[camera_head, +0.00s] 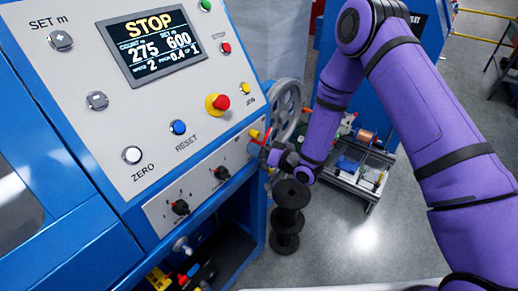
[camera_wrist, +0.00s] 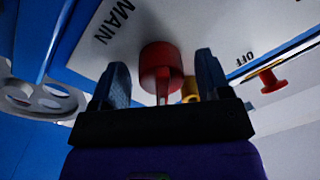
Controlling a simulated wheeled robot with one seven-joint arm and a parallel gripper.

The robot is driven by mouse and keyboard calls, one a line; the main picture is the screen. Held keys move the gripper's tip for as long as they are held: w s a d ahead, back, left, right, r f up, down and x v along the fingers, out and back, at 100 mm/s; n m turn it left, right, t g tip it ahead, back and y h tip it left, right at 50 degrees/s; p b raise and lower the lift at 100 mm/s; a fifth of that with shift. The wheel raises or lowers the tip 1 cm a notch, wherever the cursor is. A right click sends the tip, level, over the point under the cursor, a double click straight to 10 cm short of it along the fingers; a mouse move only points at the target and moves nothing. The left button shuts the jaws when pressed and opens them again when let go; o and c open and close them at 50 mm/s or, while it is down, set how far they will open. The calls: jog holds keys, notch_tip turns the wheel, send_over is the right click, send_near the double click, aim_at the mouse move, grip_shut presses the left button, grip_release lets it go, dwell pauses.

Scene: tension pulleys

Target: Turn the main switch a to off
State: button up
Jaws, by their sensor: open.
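The main switch (camera_head: 266,136) is a red handle at the lower right edge of the grey panel in the head view. In the wrist view the red switch (camera_wrist: 160,66) stands between my two fingers, with the "MAIN" lettering to its left and "OFF" to its right. My gripper (camera_head: 265,152) is at the switch, coming from the right. In the wrist view my gripper (camera_wrist: 162,88) is open, one finger on each side of the red handle. Whether a finger touches it, I cannot tell. Part of a yellow piece shows beside the right finger.
The panel carries a display (camera_head: 152,48) reading STOP, a red emergency button (camera_head: 218,102), a blue RESET button (camera_head: 178,127) and black knobs (camera_head: 222,172). Black spools (camera_head: 288,222) stand below my wrist. A second red part (camera_wrist: 268,80) shows at right in the wrist view.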

jog(key=c, duration=1.3)
jog(key=shift+n, duration=0.3)
jog(key=n, duration=0.3)
jog(key=shift+n, duration=0.3)
jog(key=n, duration=0.4)
jog(key=shift+h, duration=0.4)
jog(key=n, duration=0.3)
jog(key=shift+n, duration=0.4)
jog(key=shift+r+n, duration=0.1)
jog(key=shift+n, duration=1.8)
